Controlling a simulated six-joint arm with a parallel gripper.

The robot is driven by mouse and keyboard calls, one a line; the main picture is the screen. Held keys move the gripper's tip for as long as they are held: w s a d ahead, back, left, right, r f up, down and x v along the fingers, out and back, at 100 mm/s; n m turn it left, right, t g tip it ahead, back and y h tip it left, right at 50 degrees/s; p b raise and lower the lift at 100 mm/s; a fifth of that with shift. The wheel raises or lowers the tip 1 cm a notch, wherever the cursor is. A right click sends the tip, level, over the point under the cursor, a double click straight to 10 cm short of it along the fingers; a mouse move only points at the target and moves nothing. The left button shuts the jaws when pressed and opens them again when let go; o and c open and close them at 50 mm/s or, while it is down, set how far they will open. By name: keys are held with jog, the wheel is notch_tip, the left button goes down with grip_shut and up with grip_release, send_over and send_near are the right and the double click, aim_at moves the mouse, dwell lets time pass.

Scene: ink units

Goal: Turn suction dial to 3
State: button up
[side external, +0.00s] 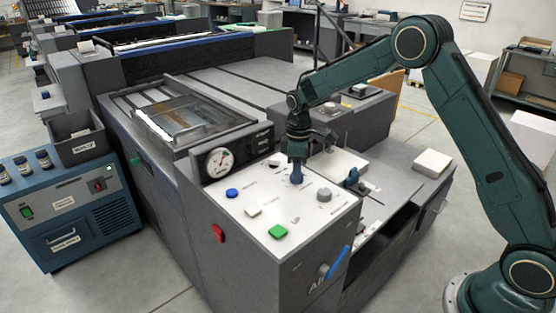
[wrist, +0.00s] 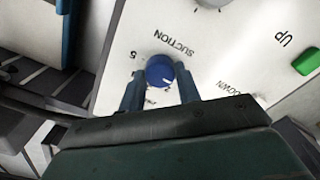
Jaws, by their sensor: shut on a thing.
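The suction dial (wrist: 158,68) is a round blue knob on a white panel (wrist: 118,80). In the wrist view the word SUCTION is printed beside it and a "5" to its left. A short pale mark shows on the knob's lower right; other scale marks near it are partly hidden. My gripper (wrist: 160,82) has one finger on each side of the knob and is shut on it. In the side view my gripper (side external: 298,158) points straight down over the blue dial (side external: 297,177), whose setting cannot be read there.
A grey knob (side external: 323,195), green button (side external: 278,231), white button (side external: 254,211) and blue button (side external: 232,193) share the panel. A pressure gauge (side external: 219,162) stands at its back left. A blue lever (side external: 338,262) is on the front face.

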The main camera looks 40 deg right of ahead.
jog(key=m, duration=0.8)
jog(key=shift+m, duration=0.3)
jog(key=m, duration=0.4)
jog(key=shift+m, duration=0.3)
jog(key=shift+r+m, duration=0.1)
jog(key=shift+m, duration=1.9)
jog(key=o, duration=1)
